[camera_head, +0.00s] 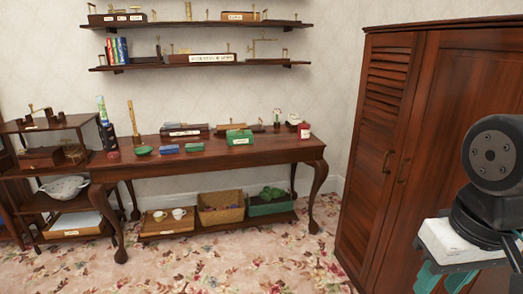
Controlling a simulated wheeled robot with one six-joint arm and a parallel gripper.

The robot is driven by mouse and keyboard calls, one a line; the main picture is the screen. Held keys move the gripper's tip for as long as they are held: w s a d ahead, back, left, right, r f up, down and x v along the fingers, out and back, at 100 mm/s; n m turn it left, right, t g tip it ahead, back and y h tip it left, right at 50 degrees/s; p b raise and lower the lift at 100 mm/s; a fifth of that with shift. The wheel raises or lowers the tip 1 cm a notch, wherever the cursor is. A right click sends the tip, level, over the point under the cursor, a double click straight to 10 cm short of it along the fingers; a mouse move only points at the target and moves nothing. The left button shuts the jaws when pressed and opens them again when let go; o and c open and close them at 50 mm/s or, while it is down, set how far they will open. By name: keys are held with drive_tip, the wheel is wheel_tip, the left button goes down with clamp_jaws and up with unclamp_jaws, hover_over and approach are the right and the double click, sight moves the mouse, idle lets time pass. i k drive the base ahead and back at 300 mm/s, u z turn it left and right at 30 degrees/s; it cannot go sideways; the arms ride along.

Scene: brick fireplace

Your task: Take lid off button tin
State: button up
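Several small tins and boxes stand on the long dark wooden table (225,157). A green round container (143,150) and a small red round one (113,155) are at its left. Two blue boxes (181,148) lie beside them. A green box with a white label (239,138) is right of centre, and a red-and-white container (303,130) is near the right end. I cannot tell which is the button tin. Parts of my arm show at the lower right, far from the table. Teal parts at the bottom edge may be my gripper (443,279); its state is unclear.
A tall brown wardrobe (385,150) stands at the right. Two wall shelves (200,65) with brass items hang above the table. Baskets (221,207) and cups are on its lower shelf. A side shelf unit (45,125) stands at the left. The flowered carpet (235,262) in front is clear.

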sight(303, 124)
drive_tip(key=u, duration=0.35)
drive_tip(key=i, duration=1.85)
drive_tip(key=z, duration=0.25)
drive_tip(key=i, duration=2.15)
drive_tip(key=z, duration=0.5)
